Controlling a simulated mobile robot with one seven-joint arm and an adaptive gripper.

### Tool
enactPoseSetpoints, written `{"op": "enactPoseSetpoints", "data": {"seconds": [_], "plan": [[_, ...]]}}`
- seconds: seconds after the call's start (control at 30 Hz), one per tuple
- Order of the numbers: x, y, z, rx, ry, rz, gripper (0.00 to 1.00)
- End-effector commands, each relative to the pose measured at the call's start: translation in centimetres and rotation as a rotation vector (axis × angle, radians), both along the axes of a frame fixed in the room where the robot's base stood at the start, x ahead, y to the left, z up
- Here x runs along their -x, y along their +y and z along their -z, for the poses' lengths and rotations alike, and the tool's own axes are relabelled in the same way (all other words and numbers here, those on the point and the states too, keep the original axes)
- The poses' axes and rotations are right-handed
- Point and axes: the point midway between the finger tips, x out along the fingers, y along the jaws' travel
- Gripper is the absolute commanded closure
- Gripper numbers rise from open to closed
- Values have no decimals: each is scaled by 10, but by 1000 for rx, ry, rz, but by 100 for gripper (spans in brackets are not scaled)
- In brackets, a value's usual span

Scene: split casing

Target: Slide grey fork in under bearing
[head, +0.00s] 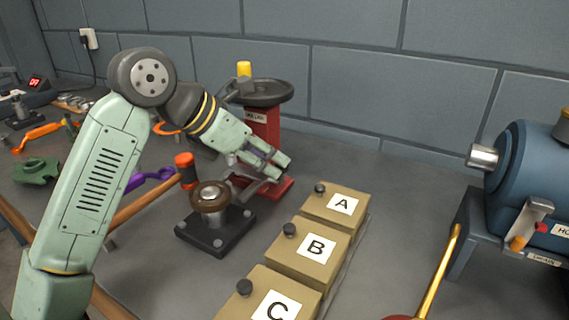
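A brown bearing ring (209,203) sits around the top of a grey post on a black base plate (214,240) in the head view. My gripper (279,165) is above and to the right of the bearing, with its fingers pointing down to the right. A grey metal piece, which looks like the fork (258,187), shows just below the fingers and right of the bearing, partly hidden. It is apart from the bearing as far as I can see. I cannot tell whether the fingers hold it or how far apart they are.
A red press (262,125) with a dark handwheel stands behind my gripper. Boxes labelled A (337,203), B (310,247) and C (270,298) stand at the front right. A red-headed hammer (186,170) is left of the bearing. A blue machine (535,180) stands far right.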

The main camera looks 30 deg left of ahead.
Motion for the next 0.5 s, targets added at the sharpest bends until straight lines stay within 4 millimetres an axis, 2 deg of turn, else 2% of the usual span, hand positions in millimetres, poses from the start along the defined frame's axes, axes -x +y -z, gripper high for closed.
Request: {"op": "enactPoseSetpoints", "data": {"seconds": [0.2, 0.5], "plan": [[-22, -10, 23, 2, 0, 3, 70], [-30, -14, 32, 1, -2, 1, 70]]}}
